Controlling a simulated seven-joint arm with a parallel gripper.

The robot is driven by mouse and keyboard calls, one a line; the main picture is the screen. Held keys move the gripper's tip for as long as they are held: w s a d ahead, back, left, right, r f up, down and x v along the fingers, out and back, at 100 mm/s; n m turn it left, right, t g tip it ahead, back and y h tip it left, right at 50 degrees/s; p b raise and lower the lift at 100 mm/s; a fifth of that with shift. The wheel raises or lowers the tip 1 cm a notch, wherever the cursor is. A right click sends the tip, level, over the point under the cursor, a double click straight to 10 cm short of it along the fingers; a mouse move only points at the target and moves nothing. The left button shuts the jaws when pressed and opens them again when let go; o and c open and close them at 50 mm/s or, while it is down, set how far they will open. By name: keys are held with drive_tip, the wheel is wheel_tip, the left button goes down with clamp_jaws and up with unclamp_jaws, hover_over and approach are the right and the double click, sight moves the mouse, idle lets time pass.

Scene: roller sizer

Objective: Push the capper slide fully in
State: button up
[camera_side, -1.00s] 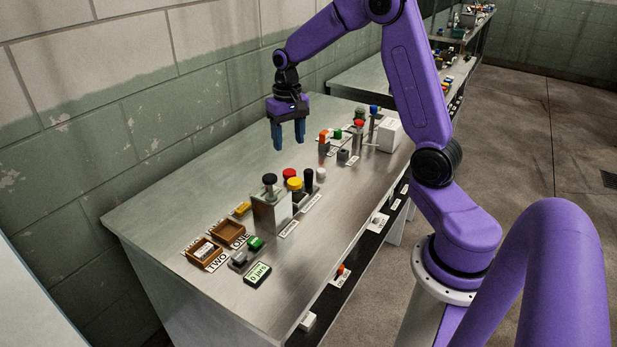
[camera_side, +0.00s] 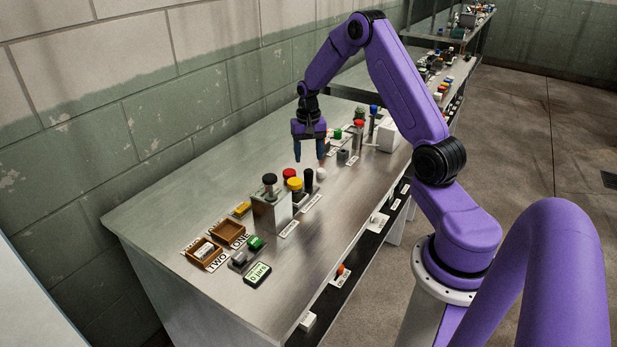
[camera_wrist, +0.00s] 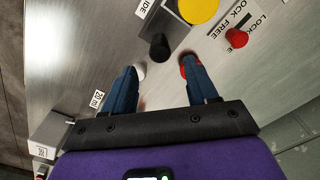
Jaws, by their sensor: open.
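A black upright handle (camera_side: 308,181) stands at the right end of a low metal block with a yellow cap; I take it for the capper slide's handle. It also shows in the wrist view (camera_wrist: 160,46), just beyond my fingertips, beside a label ending in "IDE". My gripper (camera_side: 309,157) points down, open and empty, above and behind the handle. In the wrist view my gripper (camera_wrist: 160,72) has its fingers apart with bare metal table between them. I cannot tell how far in the slide is; its track is mostly hidden.
A yellow cap (camera_side: 294,184), a red knob (camera_side: 289,174) and a grey box with a black knob (camera_side: 270,209) stand close by. A white ball (camera_side: 321,174) is to the handle's right. Posts with coloured tops (camera_side: 359,138) stand farther back. The table's left rear is clear.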

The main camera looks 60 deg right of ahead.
sight(308, 171)
wheel_tip(308, 171, down, 9)
idle(0.4)
